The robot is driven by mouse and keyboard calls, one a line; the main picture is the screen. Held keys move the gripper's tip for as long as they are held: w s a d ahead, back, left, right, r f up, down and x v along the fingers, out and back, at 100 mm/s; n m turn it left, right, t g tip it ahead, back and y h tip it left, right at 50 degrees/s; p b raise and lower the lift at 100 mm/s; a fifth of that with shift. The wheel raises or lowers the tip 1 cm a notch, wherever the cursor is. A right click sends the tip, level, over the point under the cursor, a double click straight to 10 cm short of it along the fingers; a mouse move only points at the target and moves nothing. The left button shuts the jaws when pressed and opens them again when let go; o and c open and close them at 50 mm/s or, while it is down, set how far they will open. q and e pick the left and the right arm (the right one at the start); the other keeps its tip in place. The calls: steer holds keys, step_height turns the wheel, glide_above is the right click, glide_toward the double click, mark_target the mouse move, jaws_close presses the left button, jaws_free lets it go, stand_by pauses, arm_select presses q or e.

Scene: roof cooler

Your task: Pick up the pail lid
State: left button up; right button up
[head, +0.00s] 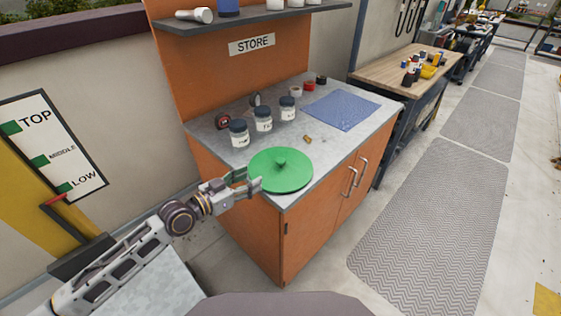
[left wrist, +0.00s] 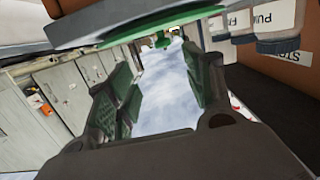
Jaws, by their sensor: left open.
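The pail lid (head: 293,180) is a flat green disc with a small round knob on top. It lies at the near left end of the grey counter. My left gripper (head: 249,180) is open and empty at the lid's left rim; I cannot tell whether it touches. The left wrist view looks upside down. There the lid's edge (left wrist: 160,17) crosses the top, and its knob shows ahead between the open green-padded fingers of the left gripper (left wrist: 165,75). My right gripper is not in view.
Several labelled jars (head: 263,120) stand behind the lid on the orange cabinet's counter (head: 225,155). A blue cloth (head: 342,108) lies farther right, and a small brown piece (head: 308,139) lies between. A shelf (head: 255,20) hangs above. Floor mats (head: 430,230) lie to the right.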

arm_select(q)
steer(key=shift+r, duration=0.1)
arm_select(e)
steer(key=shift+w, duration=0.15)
arm_select(q)
steer(key=shift+w+d, duration=0.1)
steer(key=shift+w, duration=0.05)
glide_toward(278, 162)
steer(key=shift+x, duration=2.2)
steer(key=shift+d, duration=0.3)
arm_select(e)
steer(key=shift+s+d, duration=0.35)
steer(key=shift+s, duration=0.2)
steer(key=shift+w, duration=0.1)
arm_select(q)
steer(key=shift+w, duration=0.15)
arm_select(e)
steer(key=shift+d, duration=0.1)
